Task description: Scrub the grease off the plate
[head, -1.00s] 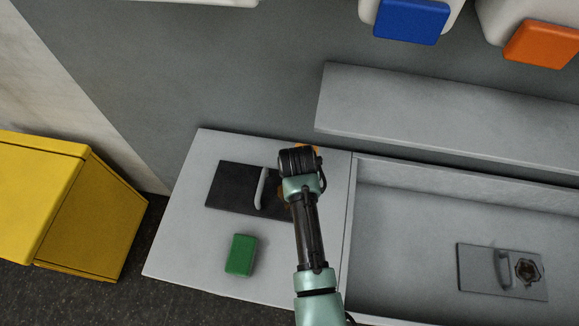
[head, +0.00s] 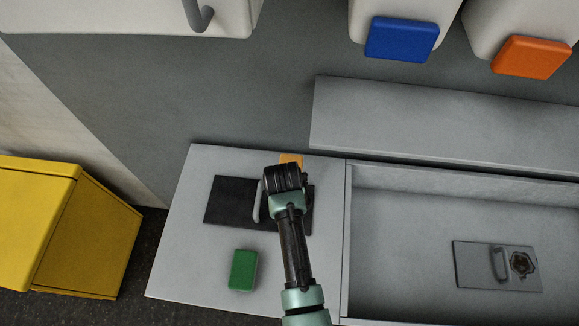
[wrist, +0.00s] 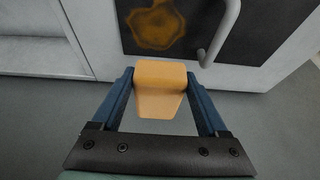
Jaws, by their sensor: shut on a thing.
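My gripper (wrist: 160,80) is shut on an orange sponge-like block (wrist: 160,88), which also shows at the far side of my wrist in the head view (head: 291,160). A dark plate (head: 228,200) with a grey handle (head: 257,202) lies on the left counter, partly hidden by my arm. In the wrist view, the dark plate (wrist: 190,35) bears an orange-brown stain (wrist: 157,25) beside its handle (wrist: 222,35). The block appears apart from the stain. A grey plate (head: 472,268) with a handle and a dark brown stain (head: 523,264) lies in the sunken basin at right.
A green block (head: 242,269) lies on the counter (head: 185,255) in front of the dark plate. The basin wall (head: 346,240) borders the counter. A raised ledge (head: 430,125) runs behind. A yellow box (head: 95,235) stands at left. Blue (head: 401,39) and orange (head: 532,57) blocks are at the back.

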